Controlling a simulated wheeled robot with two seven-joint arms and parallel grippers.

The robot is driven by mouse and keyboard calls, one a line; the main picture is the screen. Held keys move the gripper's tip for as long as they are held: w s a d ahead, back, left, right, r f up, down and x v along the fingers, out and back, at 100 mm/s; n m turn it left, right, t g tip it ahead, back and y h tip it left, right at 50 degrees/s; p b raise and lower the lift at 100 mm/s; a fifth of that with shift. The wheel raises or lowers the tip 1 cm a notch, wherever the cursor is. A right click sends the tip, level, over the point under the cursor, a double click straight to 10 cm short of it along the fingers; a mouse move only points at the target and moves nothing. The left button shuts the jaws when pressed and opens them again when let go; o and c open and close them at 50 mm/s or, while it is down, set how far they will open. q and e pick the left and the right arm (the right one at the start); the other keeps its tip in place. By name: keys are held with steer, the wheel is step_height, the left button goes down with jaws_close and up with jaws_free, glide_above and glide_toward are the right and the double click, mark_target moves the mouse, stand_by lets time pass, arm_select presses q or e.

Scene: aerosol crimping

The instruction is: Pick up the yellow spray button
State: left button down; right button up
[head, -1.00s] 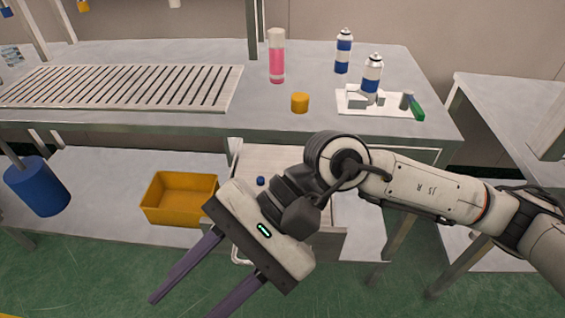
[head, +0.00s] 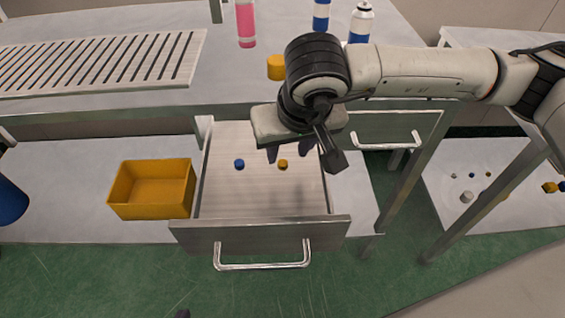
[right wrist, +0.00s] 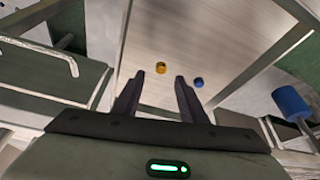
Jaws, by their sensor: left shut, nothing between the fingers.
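The small yellow spray button (head: 283,164) lies on the floor of the open drawer (head: 215,195), right of a small blue button (head: 239,164). My right gripper (head: 288,150) hangs over the back of the drawer, pointing down, close to the yellow button. In the right wrist view my right gripper (right wrist: 158,77) is open, its fingers apart and empty. There the yellow button (right wrist: 161,68) shows between and just beyond the fingertips, with the blue button (right wrist: 199,82) outside the right finger. Only a dark tip of my left gripper (head: 183,313) shows at the bottom edge.
A yellow bin (head: 150,190) stands on the lower shelf left of the drawer. The tabletop above holds a slatted rack (head: 95,62), a pink bottle (head: 246,25) and a larger yellow cap (head: 276,66). A closed drawer (head: 390,128) is at the right.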

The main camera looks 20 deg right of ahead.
mark_target(283, 162)
steer(key=x, duration=0.5)
steer(key=shift+w+a+f, duration=0.1)
steer(key=shift+c, duration=0.4)
jaws_close()
